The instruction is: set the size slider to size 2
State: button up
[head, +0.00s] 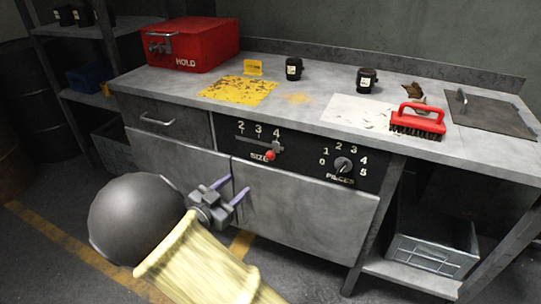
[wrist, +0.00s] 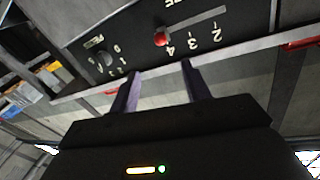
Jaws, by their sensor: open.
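The size slider (head: 277,147) is on the dark panel at the front of the bench, marked 2, 3 and 4 from left to right. Its pointer stands at the 4 end, with a red knob (head: 270,155) hanging just below. In the wrist view the panel is upside down and the red knob (wrist: 161,39) is beside the 4. My gripper (head: 230,190) is open and empty, in front of the bench, below and left of the knob. Its two fingers (wrist: 160,72) point towards the panel, apart from the knob.
The pieces dial (head: 343,164) is right of the slider. A drawer handle (head: 157,121) juts out at the left. On the bench are a red HOLD box (head: 190,45), two dark mugs and a red brush (head: 418,119). The space before the panel is clear.

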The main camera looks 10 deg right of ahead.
aim_at(268, 158)
jog(key=b+x, duration=0.4)
jog(key=x, duration=1.3)
jog(key=shift+w+d+b, duration=0.15)
jog(key=shift+w+b, duration=0.05)
jog(key=shift+b, duration=0.2)
grip_shut()
